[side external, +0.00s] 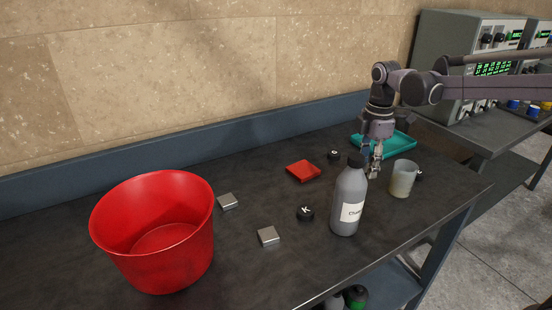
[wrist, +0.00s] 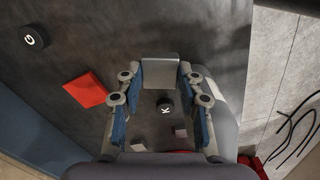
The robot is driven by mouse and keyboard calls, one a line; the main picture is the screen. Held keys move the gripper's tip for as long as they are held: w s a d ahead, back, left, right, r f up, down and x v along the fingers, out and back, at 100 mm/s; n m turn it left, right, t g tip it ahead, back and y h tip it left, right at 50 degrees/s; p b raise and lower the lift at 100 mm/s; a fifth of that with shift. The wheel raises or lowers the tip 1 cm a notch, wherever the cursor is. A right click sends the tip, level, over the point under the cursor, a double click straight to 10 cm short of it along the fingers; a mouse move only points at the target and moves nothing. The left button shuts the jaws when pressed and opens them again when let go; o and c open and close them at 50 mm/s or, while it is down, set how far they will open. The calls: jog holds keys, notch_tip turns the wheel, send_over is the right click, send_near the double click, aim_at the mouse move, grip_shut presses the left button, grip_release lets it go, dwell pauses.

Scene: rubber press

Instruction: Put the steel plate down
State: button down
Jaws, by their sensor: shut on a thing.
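A grey steel plate (wrist: 160,72) is held between the two fingertips of my gripper (wrist: 160,80) in the wrist view. In the side view my gripper (side external: 373,163) points down over the right part of the table, behind the grey bottle (side external: 348,205), which partly hides the fingertips. The held plate is hard to make out there, and I cannot tell its height above the table. Two other steel plates, one nearer the wall (side external: 228,201) and one nearer the front (side external: 268,236), lie flat on the dark table (side external: 300,265).
A teal tray (side external: 402,149) lies behind my gripper. A cloudy beaker (side external: 402,178) stands right of the bottle. A red slab (side external: 303,171) and black knobs, one marked K (side external: 306,213), lie to the left. A red bucket (side external: 155,235) stands at far left.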

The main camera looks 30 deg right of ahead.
jog(key=w+a+r+m, duration=0.25)
jog(key=w+m, duration=0.25)
jog(key=m, duration=0.9)
send_over(278, 215)
notch_tip(278, 215, down, 8)
jog(key=shift+f, duration=2.2)
jog(key=c, duration=0.8)
grip_release()
jog(key=shift+f, duration=0.1)
jog(key=shift+c, duration=0.2)
